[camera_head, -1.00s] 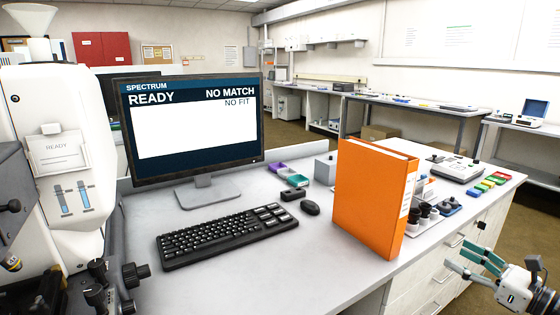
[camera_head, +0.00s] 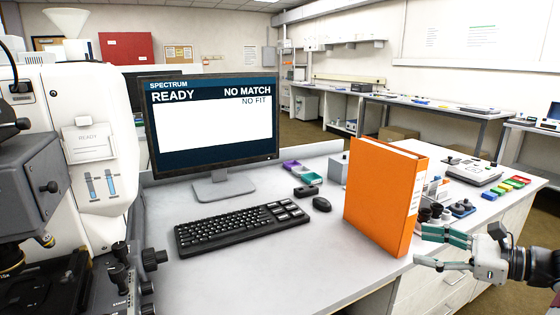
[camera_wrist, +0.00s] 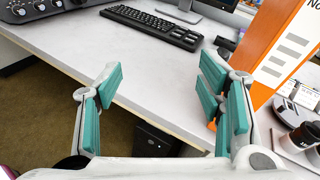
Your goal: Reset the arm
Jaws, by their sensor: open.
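My gripper (camera_head: 432,250) is at the right of the head view, in front of the bench edge and just right of the orange binder. Its fingers point left and stand apart, with nothing between them. In the wrist view my gripper (camera_wrist: 165,95) shows teal finger pads spread wide, with the bench edge and floor behind the gap. The upright orange binder (camera_head: 382,195) stands on the bench (camera_head: 330,262). It also shows at the right of the wrist view (camera_wrist: 285,45), close beyond the right finger; I cannot tell if they touch.
A microscope (camera_head: 85,150) stands at the left. The monitor (camera_head: 210,125) reads READY and NO MATCH, with a keyboard (camera_head: 240,228) and mouse (camera_head: 321,204) before it. Small dark-capped containers (camera_head: 432,212) sit behind the binder.

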